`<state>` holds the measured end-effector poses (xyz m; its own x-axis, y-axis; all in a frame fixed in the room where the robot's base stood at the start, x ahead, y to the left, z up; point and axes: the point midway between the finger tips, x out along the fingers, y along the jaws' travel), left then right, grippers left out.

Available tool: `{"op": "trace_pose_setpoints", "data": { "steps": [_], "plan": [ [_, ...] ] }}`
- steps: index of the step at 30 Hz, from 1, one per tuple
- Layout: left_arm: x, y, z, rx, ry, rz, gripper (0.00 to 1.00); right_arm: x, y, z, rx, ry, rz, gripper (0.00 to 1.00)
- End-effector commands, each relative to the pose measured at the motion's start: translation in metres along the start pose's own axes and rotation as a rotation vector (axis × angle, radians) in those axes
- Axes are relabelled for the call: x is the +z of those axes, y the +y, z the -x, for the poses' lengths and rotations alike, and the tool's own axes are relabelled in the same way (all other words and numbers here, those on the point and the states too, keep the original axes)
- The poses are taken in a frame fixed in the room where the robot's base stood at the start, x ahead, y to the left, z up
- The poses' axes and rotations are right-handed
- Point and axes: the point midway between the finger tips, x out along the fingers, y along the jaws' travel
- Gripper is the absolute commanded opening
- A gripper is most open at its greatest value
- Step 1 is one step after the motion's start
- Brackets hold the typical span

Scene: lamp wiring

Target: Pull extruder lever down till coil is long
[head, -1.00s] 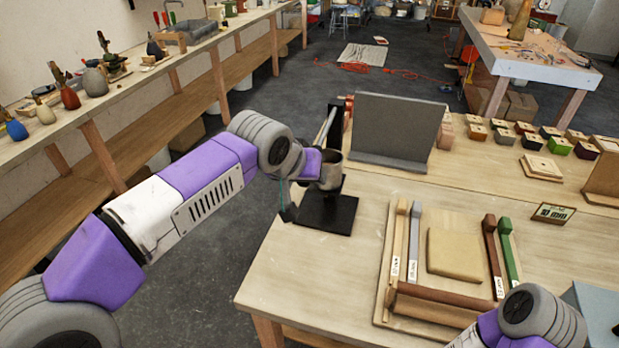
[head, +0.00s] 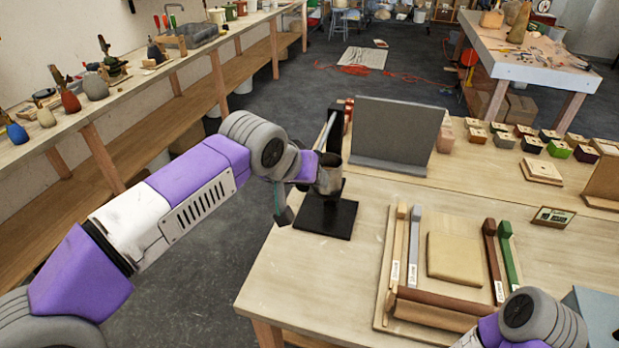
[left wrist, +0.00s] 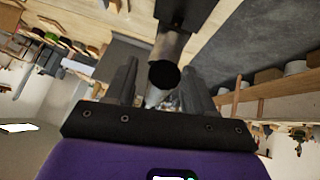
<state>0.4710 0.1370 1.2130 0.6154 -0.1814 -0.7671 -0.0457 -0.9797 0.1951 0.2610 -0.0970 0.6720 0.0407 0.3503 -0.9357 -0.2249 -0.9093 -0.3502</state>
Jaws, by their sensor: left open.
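The extruder stands on a black base plate (head: 325,218) at the near left corner of the workbench. It has a dark upright post and a grey metal barrel (head: 329,176). A pale slanted rod (head: 326,131), perhaps the lever, shows behind my left wrist. In the left wrist view the barrel (left wrist: 167,58) shows its dark round end between the fingers. My left gripper (left wrist: 160,88) is open beside the extruder; I see no firm contact. A pale pointed piece shows below the barrel end, and I cannot tell what it is. No coil is visible. My right gripper is out of view.
A grey upright panel (head: 397,130) stands right of the extruder. A wooden frame tray (head: 440,332) with coloured bars lies on the bench. Several small coloured blocks sit at the back right. Open floor lies left of the bench.

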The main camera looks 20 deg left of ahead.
Motion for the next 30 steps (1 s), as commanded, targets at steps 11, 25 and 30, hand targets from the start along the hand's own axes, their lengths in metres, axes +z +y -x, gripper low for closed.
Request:
{"op": "trace_pose_setpoints", "data": {
  "steps": [11,25,30],
  "plan": [
    [-0.001,0.0,0.055,0.0,0.003,0.0,0.54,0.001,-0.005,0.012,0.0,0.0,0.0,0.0],
    [0.0,0.0,0.057,-0.001,0.001,0.0,0.54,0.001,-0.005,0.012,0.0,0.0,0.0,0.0],
    [-0.01,0.003,0.07,0.0,0.001,0.0,0.54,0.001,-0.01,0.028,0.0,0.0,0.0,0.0]
  ]
}}
